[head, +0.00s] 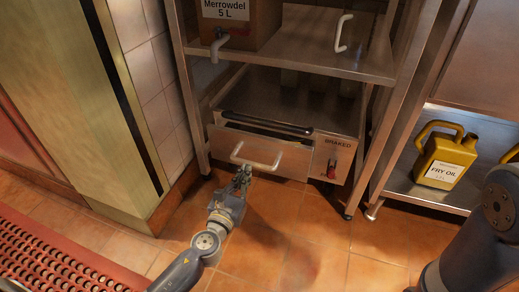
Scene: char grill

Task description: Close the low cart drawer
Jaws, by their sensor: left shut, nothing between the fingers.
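The low cart drawer (262,152) is at the bottom of the metal cart. Its front stands out a little from the cart body, and a dark gap shows above it. A pale bar handle (256,163) is on the drawer front. My left gripper (243,173) is shut and empty, with its fingertips right by the left part of the handle. I cannot tell whether it touches the handle. On the right, part of my right arm shows, but its gripper is out of view.
A panel marked BRAKED with a red switch (331,170) is right of the drawer. A spouted box (240,22) stands on the upper shelf (300,55). A yellow fry oil jug (447,160) stands on the right shelf. A red perforated mat (60,262) lies at lower left. Tiled floor before the cart is clear.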

